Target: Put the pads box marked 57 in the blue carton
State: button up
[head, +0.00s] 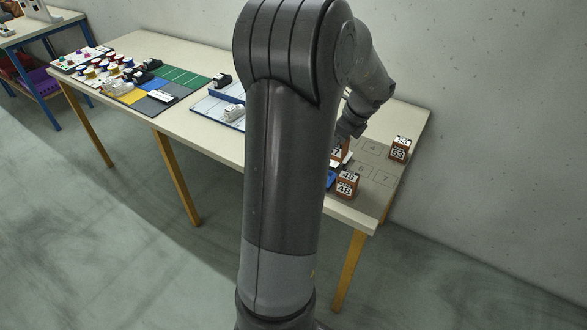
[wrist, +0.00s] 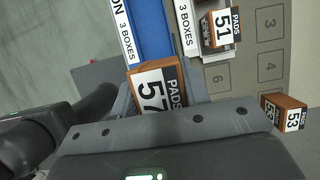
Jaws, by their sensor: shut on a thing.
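The pads box marked 57 (wrist: 150,92), orange-brown with a white and black label, is between the fingers of my gripper (wrist: 158,84) in the wrist view. The gripper is shut on it. The blue carton (wrist: 152,32), labelled 3 BOXES, lies just beyond the box in that view. The box's far edge overlaps the carton's near end in the picture; I cannot tell its height above it.
A box marked 51 (wrist: 221,30) is at a white carton (wrist: 187,20). A box marked 53 (wrist: 287,113) stands to the right on the mat. Numbered mat squares (head: 372,149) lie bare.

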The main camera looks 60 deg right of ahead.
jog(key=shift+w+a, duration=0.25)
jog(key=shift+w, duration=0.25)
jog(key=shift+w+a, duration=0.2)
jog(key=shift+w, duration=0.25)
jog(key=w+f, duration=0.2)
jog(key=w, duration=0.1)
jog(key=w+f, duration=0.2)
jog(key=w, duration=0.2)
jog(key=w+f, duration=0.3)
jog(key=w, duration=0.1)
jog(key=shift+w+a, duration=0.2)
jog(key=shift+a, duration=0.15)
jog(key=shift+f, duration=2)
jog(key=shift+f, duration=0.2)
jog(key=o, duration=1)
jog(key=shift+r, duration=0.1)
jog(key=v, duration=1.2)
jog(key=shift+r, duration=0.1)
